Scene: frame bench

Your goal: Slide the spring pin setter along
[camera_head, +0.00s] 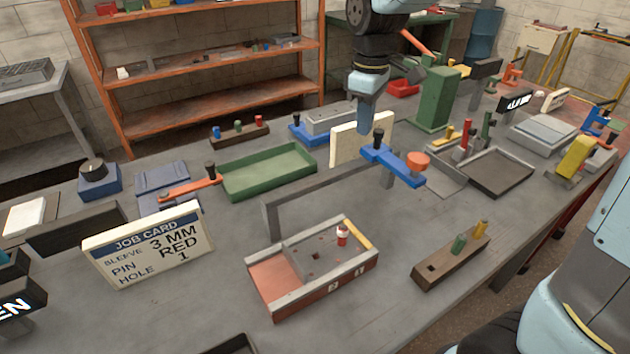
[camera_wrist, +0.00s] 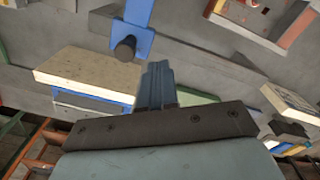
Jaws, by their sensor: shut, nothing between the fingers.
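The likely spring pin setter is a blue bar (camera_head: 400,167) with an upright black knob (camera_head: 378,138) and an orange cap (camera_head: 417,160), beside a grey rail frame (camera_head: 320,190). In the wrist view the blue bar (camera_wrist: 138,14) and knob (camera_wrist: 125,47) lie up and left of my fingertips. My gripper (camera_head: 364,128) is shut and empty, pointing down close to the knob, apparently apart from it. In the wrist view my gripper (camera_wrist: 156,68) shows its fingers together. A red-and-grey fixture (camera_head: 310,268) in front holds a small red and white piece (camera_head: 342,235).
A cream panel (camera_head: 350,143) stands behind the bar. A job card (camera_head: 150,245) reads sleeve 3 mm, pin red, hole 1. A green tray (camera_head: 265,172) and an orange lever (camera_head: 190,188) are left, a wooden block (camera_head: 450,262) right. Bare bench lies between the card and fixture.

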